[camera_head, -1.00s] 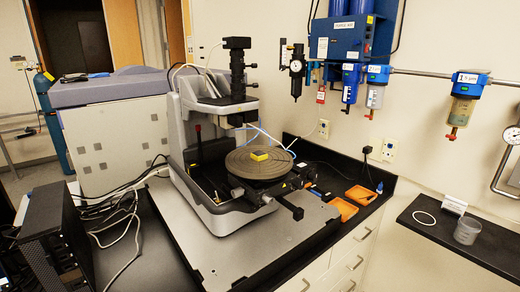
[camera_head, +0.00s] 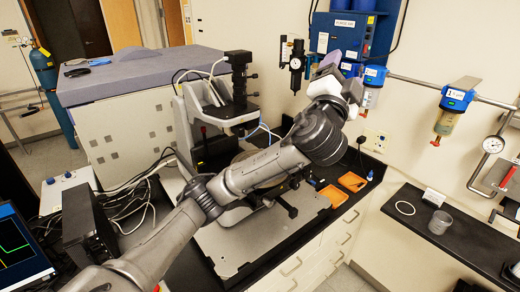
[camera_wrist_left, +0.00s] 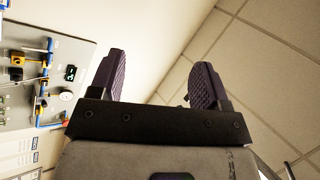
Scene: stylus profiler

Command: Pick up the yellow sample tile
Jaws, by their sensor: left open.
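The yellow sample tile does not show now; my left arm covers most of the profiler's round stage, of which a bit of rim (camera_head: 243,156) is visible. My left gripper (camera_head: 330,62) is raised above and to the right of the stage, in front of the blue filter unit on the wall. In the left wrist view the two dark ridged fingers of this gripper (camera_wrist_left: 160,78) stand wide apart with nothing between them, facing wall and ceiling. My right gripper is not in view.
The profiler's column and head (camera_head: 240,85) stand just left of my left forearm. Orange trays (camera_head: 352,181) lie on the black bench to the right. Wall filters and a pipe (camera_head: 415,82) are behind the gripper.

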